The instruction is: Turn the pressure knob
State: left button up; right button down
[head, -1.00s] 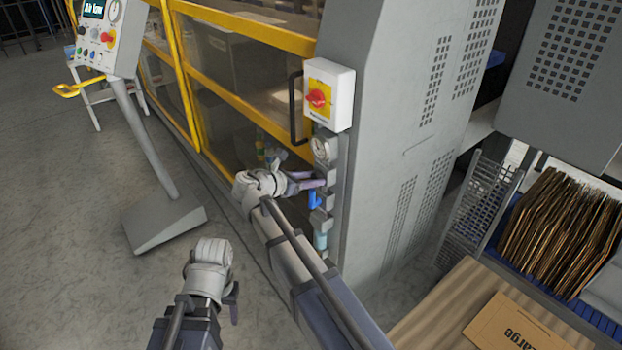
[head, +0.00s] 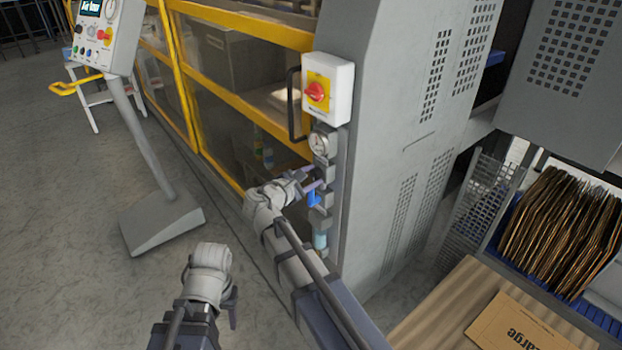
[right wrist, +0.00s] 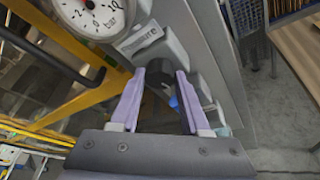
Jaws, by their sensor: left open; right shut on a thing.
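The pressure knob (right wrist: 158,79) is a dark knob on the grey air unit, below a label plate (right wrist: 141,40) whose print I cannot read fully. My right gripper (right wrist: 166,74) has its two lilac fingers on either side of the knob, shut on it. In the head view my right gripper (head: 312,180) reaches the air unit at the machine's corner, and the knob is hard to make out there. A round pressure gauge (right wrist: 97,14) sits above the knob; it also shows in the head view (head: 319,144). My left gripper (head: 233,302) is open and empty, low over the floor.
A blue lever (head: 314,197) sits just below my right gripper. A red switch on a white box (head: 341,90) and a black door handle (head: 294,104) are above. A control stand (head: 150,140) is left. Cartons (head: 565,232) are right. Floor is clear between.

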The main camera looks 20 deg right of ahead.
dwell(0.3)
jog(key=shift+c, duration=1.9)
grip_release()
jog(key=p+v, duration=0.2)
jog(key=v, duration=0.6)
jog(key=shift+s+d+f, duration=0.1)
jog(key=shift+d, duration=0.05)
